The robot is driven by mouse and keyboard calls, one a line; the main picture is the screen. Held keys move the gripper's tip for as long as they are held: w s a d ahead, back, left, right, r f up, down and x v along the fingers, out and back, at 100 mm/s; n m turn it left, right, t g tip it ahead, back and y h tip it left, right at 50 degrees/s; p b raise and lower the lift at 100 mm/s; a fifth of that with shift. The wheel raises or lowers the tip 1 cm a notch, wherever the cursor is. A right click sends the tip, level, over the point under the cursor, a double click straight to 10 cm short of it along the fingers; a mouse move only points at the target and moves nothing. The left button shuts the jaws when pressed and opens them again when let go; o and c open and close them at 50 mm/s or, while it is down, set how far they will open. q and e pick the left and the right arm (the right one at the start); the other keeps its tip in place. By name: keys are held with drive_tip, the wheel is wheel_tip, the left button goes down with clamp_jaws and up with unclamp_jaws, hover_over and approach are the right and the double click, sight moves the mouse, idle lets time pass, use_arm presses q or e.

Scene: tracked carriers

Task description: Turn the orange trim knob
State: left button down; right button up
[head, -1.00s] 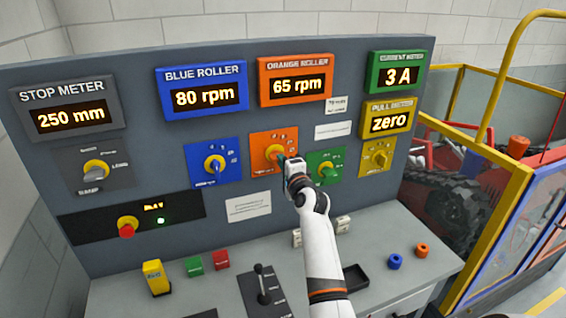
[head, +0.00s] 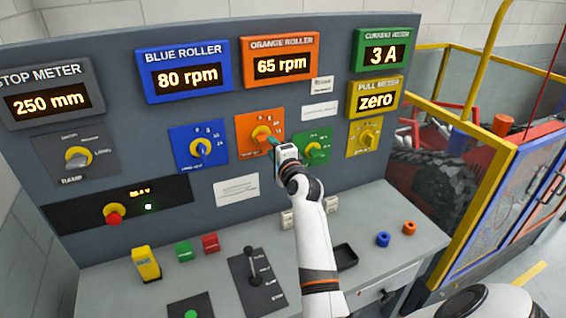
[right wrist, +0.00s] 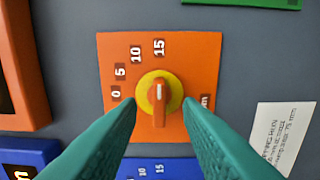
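The orange trim knob (head: 261,134) sits on a yellow disc on an orange plate (head: 244,148) in the panel. In the right wrist view the orange knob (right wrist: 159,95) stands upright, its pale mark pointing up toward the 15. My right gripper (head: 273,143) is just in front of the knob, slightly right and below it in the head view. In the right wrist view its teal fingers (right wrist: 160,112) are apart, one each side of the knob, with gaps showing. The orange roller display (head: 281,66) reads 65 rpm. My left gripper is not in view.
A blue dial (head: 201,148) is left of the orange plate; a green dial (head: 315,147) and a yellow dial (head: 367,139) are right. A lever (head: 254,265), a dark tray (head: 345,257) and coloured blocks stand on the desk below. A yellow-framed enclosure (head: 477,175) is at right.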

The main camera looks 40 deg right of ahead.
drive_tip(key=b+v, duration=0.2)
drive_tip(key=v, duration=0.7)
drive_tip(key=shift+s, duration=0.25)
drive_tip(key=shift+a, duration=0.1)
